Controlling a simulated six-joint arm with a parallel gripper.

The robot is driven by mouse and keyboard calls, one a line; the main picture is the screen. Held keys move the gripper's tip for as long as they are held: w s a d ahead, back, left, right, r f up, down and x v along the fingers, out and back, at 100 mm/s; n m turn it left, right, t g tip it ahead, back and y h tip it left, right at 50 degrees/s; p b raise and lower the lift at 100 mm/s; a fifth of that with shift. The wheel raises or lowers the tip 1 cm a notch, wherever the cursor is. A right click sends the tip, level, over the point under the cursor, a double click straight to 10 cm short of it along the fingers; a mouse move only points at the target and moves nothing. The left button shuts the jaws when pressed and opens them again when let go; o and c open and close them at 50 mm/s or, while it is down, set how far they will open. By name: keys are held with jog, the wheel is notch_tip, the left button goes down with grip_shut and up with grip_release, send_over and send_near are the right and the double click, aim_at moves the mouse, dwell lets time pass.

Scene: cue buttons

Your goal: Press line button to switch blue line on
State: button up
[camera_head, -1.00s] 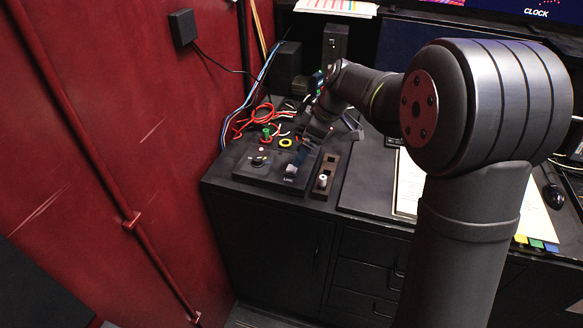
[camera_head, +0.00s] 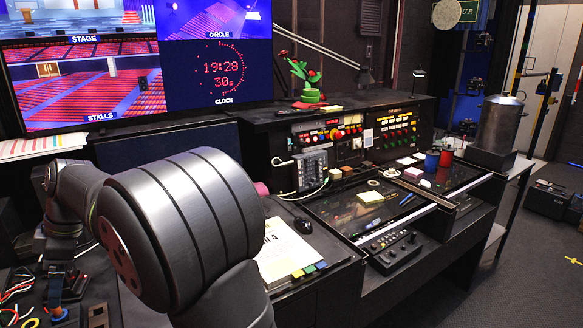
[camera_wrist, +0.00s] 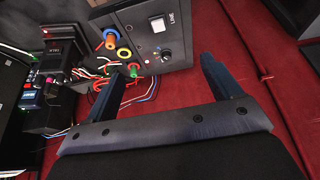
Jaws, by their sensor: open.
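In the wrist view, the line button (camera_wrist: 157,25) is a pale square button on a dark box (camera_wrist: 180,42), next to the word LINE. A round knob (camera_wrist: 166,57) and a small red light sit beside it. My gripper (camera_wrist: 163,64) is open and empty, its two dark fingers apart in front of the box. I cannot tell how far the fingertips are from the button. In the head view my gripper (camera_head: 64,288) points down at the lower left. The line button cannot be made out there.
Beside the box in the wrist view are a yellow ring (camera_wrist: 125,53), an orange and blue piece (camera_wrist: 110,39) and several loose wires. In the head view, a console (camera_head: 400,128) with coloured buttons stands across the desk, below screens (camera_head: 217,65).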

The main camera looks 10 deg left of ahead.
grip_shut()
dwell(1.4)
